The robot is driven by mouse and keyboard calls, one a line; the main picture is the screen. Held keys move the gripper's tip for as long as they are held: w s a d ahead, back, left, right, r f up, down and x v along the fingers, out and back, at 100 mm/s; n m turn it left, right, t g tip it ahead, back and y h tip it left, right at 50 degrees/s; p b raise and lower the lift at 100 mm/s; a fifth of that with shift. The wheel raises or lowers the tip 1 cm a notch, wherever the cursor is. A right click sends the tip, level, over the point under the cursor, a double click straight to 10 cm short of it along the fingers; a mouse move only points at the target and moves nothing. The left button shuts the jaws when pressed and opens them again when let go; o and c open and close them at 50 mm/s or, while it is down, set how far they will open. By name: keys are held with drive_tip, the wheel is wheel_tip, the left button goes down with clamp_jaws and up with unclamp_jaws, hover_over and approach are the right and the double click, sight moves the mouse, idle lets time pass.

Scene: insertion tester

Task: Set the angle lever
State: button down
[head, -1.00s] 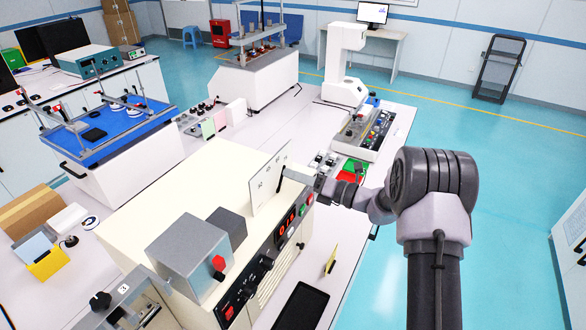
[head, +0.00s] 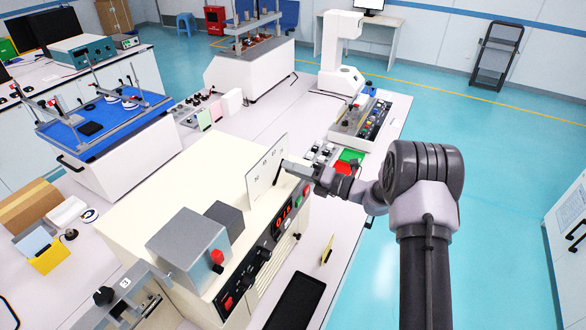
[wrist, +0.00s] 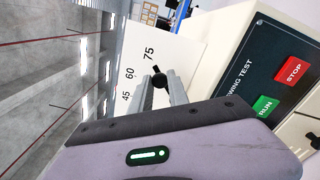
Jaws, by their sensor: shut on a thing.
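The angle lever is a dark, thin lever (head: 277,175) in front of the white scale plate (head: 262,172) on the cream tester. In the wrist view its black knob (wrist: 160,81) sits between the two grey fingers of my gripper (wrist: 162,88). My gripper is shut on the knob. The scale plate (wrist: 150,60) there shows 45, 60 and 75, with 75 closest to the knob. In the head view my gripper (head: 287,164) reaches the plate from the right. The fingers partly hide the lever, and its exact angle is hard to read.
The tester's front panel (head: 280,228) has a lit red display and knobs. Its green RUN button (wrist: 265,107) and red STOP button (wrist: 292,70) are close to my gripper. A grey box (head: 188,243) stands on the tester. A black tray (head: 295,300) lies in front.

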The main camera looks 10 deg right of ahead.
drive_tip(key=c, duration=1.3)
unclamp_jaws()
drive_tip(key=shift+o, duration=0.2)
drive_tip(key=v, duration=1.7)
drive_tip(key=shift+d+b, duration=0.2)
drive_tip(key=shift+b, duration=0.1)
drive_tip(key=shift+s, duration=0.1)
